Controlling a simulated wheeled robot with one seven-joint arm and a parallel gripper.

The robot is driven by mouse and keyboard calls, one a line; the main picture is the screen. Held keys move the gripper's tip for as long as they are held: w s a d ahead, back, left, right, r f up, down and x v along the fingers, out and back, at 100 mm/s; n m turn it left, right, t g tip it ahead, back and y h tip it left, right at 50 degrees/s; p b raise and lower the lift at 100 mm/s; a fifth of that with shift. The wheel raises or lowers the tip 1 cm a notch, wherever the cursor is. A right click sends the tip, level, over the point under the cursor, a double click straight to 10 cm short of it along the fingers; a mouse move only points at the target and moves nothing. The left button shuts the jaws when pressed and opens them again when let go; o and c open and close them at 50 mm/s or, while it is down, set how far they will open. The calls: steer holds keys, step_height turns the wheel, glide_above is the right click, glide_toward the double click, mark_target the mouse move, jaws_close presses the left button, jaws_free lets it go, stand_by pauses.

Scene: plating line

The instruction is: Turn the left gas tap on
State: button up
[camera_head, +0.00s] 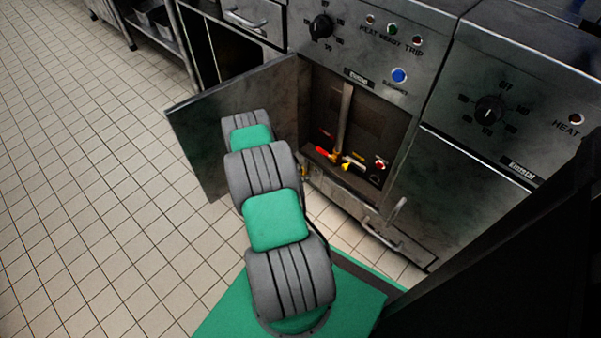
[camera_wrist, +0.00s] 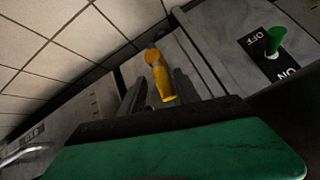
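In the head view an open cabinet (camera_head: 365,120) under the control panel holds small taps low inside. A red lever (camera_head: 325,153) is on the left, and a yellow lever (camera_head: 353,162) is to its right. In the wrist view a yellow-orange lever (camera_wrist: 160,74) shows between the two dark fingers of my gripper (camera_wrist: 158,88). The fingers stand apart, one on each side of it. I cannot tell whether they touch it, or which tap it is. My gripper is hidden in the head view behind my arm.
The metal cabinet door (camera_head: 205,145) stands open on the left, close to my arm. A green knob (camera_wrist: 275,39) with an OFF/ON label is at upper right in the wrist view. Tiled floor (camera_head: 90,180) is clear at left. Control knobs (camera_head: 321,27) are above the cabinet.

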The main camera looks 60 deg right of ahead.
steer(key=p+v, duration=0.3)
steer(key=v, duration=0.4)
steer(key=shift+a+r, duration=0.3)
